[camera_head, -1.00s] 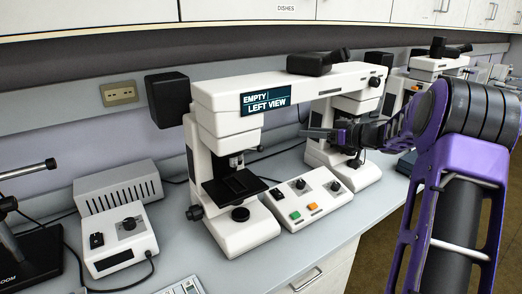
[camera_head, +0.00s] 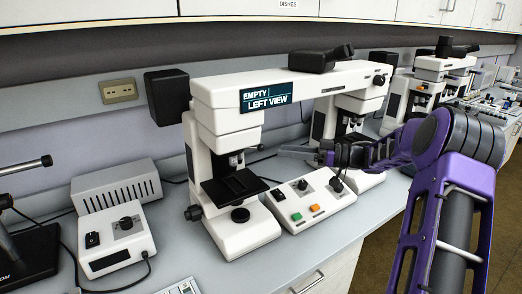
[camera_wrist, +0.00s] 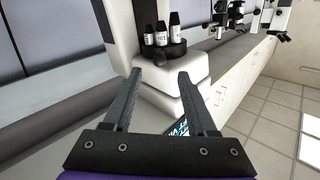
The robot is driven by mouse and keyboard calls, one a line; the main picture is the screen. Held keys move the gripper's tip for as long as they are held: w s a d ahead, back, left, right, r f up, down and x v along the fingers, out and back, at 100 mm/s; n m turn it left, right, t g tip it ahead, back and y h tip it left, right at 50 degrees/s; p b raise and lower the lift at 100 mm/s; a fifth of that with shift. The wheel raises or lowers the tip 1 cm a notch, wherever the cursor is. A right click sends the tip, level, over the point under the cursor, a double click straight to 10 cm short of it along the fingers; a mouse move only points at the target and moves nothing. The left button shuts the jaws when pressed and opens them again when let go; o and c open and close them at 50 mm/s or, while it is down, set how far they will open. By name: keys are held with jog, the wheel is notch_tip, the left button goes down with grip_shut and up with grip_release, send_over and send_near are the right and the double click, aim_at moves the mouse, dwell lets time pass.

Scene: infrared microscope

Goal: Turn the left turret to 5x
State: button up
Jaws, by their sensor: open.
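The left turret (camera_head: 238,158) hangs under the left head of the white microscope, above its black stage (camera_head: 234,187). In the wrist view, which looks upside down, the turret (camera_wrist: 163,51) is a dark disc with several black objectives bearing white labels. The label numbers are too small to read surely. My gripper (camera_head: 288,152) is to the right of this turret in the head view, apart from it, with its fingers pointing left. In the wrist view my gripper (camera_wrist: 160,75) is open and empty, with the turret beyond the fingertips. The sign (camera_head: 265,98) reads "EMPTY" and "LEFT VIEW".
A control box (camera_head: 311,201) with knobs and green and orange buttons stands below my gripper. The microscope's right column (camera_head: 322,120) is behind my wrist. A grey power unit (camera_head: 115,186) stands at left.

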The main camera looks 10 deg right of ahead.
aim_at(261, 148)
jog(key=x, duration=0.8)
jog(key=shift+a+b, duration=0.1)
jog(key=shift+b, duration=0.25)
grip_shut()
dwell(1.0)
